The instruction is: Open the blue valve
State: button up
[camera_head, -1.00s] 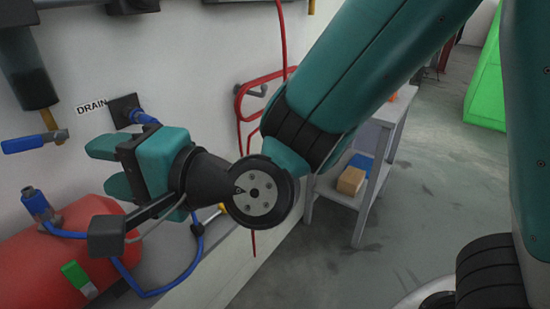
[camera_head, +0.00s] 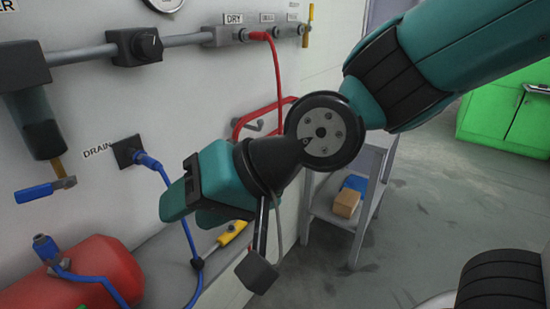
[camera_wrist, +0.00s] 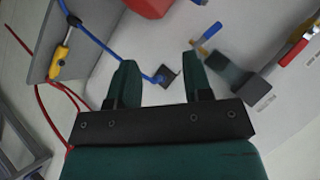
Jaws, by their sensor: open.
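The blue valve (camera_head: 38,191) is a blue lever on a brass stem below a dark cylinder (camera_head: 37,125), at the left of the head view. Its lever points left, nearly level. In the wrist view, a blue lever with a brass stem (camera_wrist: 211,31) shows just beyond the right finger, beside a dark cylinder. My gripper (camera_head: 182,208) is to the right of the valve and apart from it in the head view. In the wrist view my gripper (camera_wrist: 160,64) has its two teal fingers spread, with nothing held between them.
A blue hose runs from the black drain port (camera_head: 127,152) on the wall. A red tank (camera_head: 85,272) with a blue fitting stands below the valve. A grey shelf (camera_head: 325,212) and green cabinet (camera_head: 515,108) are at right. Open floor lies between.

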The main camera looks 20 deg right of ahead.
jog(key=s+d+r+n+g+h+p, duration=0.3)
jog(key=s+d+n+h+p, duration=0.1)
jog(key=d, duration=0.4)
jog(key=shift+s+r+n+g+p, duration=0.4)
jog(key=shift+s+n+p, duration=0.1)
jog(key=shift+s+p, duration=0.2)
jog(key=shift+d, duration=0.1)
